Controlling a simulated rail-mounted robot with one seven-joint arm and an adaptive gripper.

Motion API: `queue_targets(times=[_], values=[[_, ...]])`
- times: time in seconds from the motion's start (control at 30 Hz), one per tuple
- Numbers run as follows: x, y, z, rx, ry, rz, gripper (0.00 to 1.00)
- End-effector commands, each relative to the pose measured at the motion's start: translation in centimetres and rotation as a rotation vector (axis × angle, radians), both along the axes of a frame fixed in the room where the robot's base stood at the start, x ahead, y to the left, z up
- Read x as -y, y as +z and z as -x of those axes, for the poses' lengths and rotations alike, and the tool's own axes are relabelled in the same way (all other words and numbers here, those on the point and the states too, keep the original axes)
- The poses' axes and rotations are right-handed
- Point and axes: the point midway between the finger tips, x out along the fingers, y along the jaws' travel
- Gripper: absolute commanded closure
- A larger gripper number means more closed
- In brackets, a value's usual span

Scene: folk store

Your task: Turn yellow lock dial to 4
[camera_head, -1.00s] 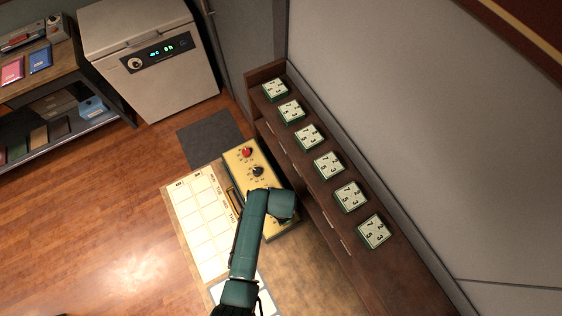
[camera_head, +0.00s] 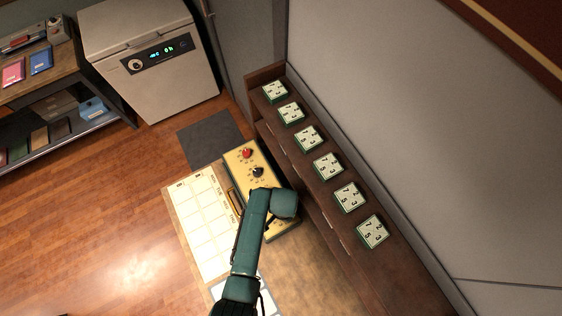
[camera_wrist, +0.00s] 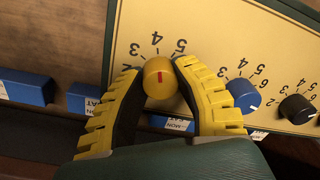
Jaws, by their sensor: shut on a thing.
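In the wrist view, the yellow lock dial (camera_wrist: 159,88) is a round knob on the pale yellow, green-edged lock panel (camera_wrist: 215,30). A short red mark on it points up toward the printed numbers, near a 4; the exact setting is hard to read. My gripper (camera_wrist: 158,73) is shut on this dial, with a yellow ribbed finger on each side. In the head view, the panel (camera_head: 236,156) lies beside the dark shelf, and the end of my arm covers its lower part and hides the yellow dial.
A blue dial (camera_wrist: 243,95) and a black dial (camera_wrist: 297,108) sit to the right of my fingers. In the head view a red dial (camera_head: 247,154) is at the panel's far end. Blue labelled blocks (camera_wrist: 90,98) lie beyond the panel edge. The dark shelf (camera_head: 392,265) holds several number tiles.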

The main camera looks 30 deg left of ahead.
Motion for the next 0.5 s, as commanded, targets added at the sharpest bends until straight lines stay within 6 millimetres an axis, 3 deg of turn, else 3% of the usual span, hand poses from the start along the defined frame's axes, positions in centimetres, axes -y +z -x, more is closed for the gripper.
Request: queue_targets(times=[0.37, 0.4, 0.5], values=[[0.07, -0.16, 0.19, -0.005, 0.004, 0.001, 1.00], [0.07, -0.16, 0.19, -0.004, 0.004, 0.001, 0.66], [0.07, -0.15, 0.17, -0.004, 0.004, 0.001, 0.47]])
